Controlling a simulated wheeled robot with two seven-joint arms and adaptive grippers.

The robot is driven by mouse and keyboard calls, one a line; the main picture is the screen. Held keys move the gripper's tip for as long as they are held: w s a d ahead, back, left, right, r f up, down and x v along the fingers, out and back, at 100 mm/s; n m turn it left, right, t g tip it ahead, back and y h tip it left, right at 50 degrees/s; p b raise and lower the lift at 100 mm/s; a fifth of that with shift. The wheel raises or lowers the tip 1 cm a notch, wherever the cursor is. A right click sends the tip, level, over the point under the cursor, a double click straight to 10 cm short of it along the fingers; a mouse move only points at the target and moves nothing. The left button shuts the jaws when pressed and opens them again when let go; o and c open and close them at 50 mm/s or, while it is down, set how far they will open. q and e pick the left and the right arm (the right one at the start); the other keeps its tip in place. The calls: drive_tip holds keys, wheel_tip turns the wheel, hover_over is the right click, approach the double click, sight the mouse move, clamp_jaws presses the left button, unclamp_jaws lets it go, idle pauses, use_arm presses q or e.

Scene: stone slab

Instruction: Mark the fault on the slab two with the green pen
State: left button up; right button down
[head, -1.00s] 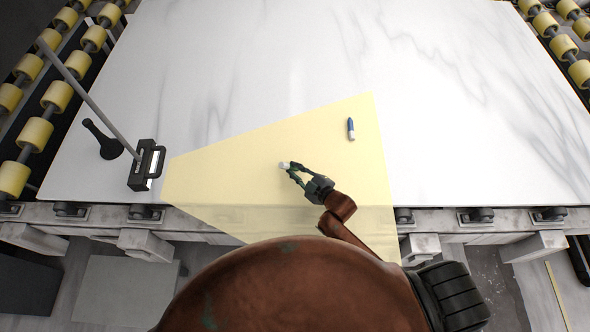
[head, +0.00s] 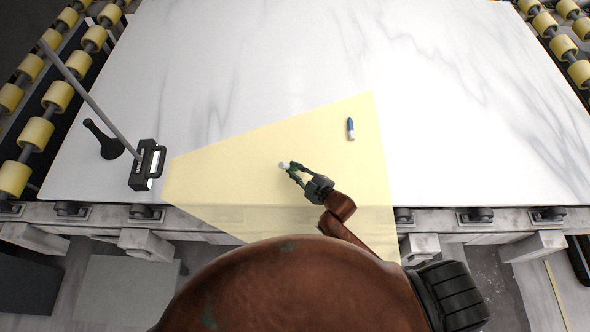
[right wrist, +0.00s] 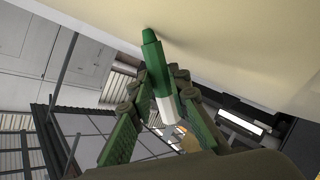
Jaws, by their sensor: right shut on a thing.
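The white slab (head: 290,60) with grey veins fills the upper part of the head view. My right gripper (head: 294,170) is over its near part and shut on the green pen (right wrist: 157,68). In the right wrist view the pen sits between the green finger pads, its green end towards the pale slab surface; I cannot tell whether it touches. I cannot single out a fault among the veins. My left gripper is not in view.
A blue and white pen (head: 351,129) lies on the slab, right of my gripper. A black tool (head: 147,165) with a long grey rod stands at the near left, beside a black handle-like object (head: 103,139). Yellow rollers (head: 35,135) flank the slab. A translucent yellow area covers its near middle.

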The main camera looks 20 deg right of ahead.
drive_tip(key=shift+s+a+p, duration=0.15)
drive_tip(key=shift+a+p, duration=0.3)
drive_tip(key=shift+p, duration=0.1)
idle(0.7)
